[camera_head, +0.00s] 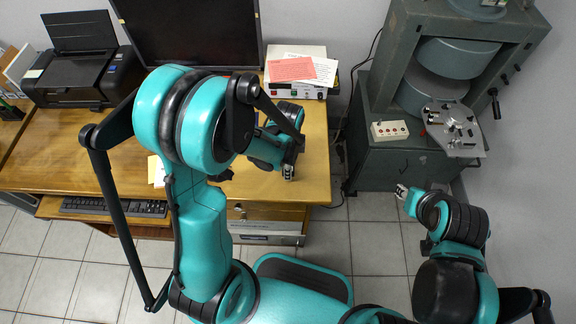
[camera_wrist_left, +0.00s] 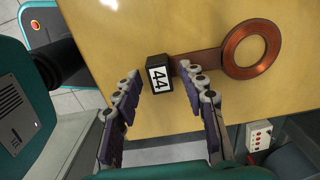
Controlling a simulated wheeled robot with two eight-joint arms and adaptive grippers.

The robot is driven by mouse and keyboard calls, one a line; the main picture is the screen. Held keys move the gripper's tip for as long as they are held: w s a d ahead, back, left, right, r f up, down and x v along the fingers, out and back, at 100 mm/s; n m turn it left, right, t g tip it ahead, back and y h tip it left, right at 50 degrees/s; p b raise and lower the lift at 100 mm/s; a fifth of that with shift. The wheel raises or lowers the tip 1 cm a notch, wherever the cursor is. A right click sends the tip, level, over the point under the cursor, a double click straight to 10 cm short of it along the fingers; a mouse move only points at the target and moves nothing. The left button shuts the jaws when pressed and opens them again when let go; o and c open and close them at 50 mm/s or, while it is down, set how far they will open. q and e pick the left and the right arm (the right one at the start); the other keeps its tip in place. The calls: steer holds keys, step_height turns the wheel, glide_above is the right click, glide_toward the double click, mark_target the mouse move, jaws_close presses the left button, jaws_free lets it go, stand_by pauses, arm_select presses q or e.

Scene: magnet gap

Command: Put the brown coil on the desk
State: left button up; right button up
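The brown coil (camera_wrist_left: 227,54) is a flat copper-brown ring that appears to lie on the desk (camera_wrist_left: 120,20) in the left wrist view. A brown strip (camera_wrist_left: 205,60) runs from it to a small black block (camera_wrist_left: 159,74) with a white "44" label. My left gripper (camera_wrist_left: 160,80) is open, its fingers on both sides of the block with gaps visible. In the head view my left gripper (camera_head: 289,172) is over the desk's right part, and I cannot make out the coil there. My right gripper (camera_head: 402,191) is over the floor; its opening is unclear.
On the desk are a printer (camera_head: 80,70), a monitor (camera_head: 190,30) and an instrument box (camera_head: 297,88) with papers. A keyboard (camera_head: 115,207) is on a tray below. A grey magnet frame (camera_head: 385,80) stands right of the desk, with a white switch box (camera_head: 389,131) on its base.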

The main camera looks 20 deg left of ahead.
arm_select(q)
steer(key=shift+r, duration=0.1)
steer(key=shift+r, duration=0.2)
steer(key=s+a+r+n+t+p, duration=0.1)
steer(key=s+r+n+t+p, duration=0.1)
steer(key=r+n, duration=0.5)
steer(key=s+a+r+n+t+p, duration=0.2)
steer(key=s+r+n+t, duration=0.3)
steer(key=r, duration=1.1)
steer(key=s+n+p, duration=0.1)
steer(key=n, duration=0.1)
steer(key=shift+r+n, duration=0.2)
steer(key=shift+n, duration=0.2)
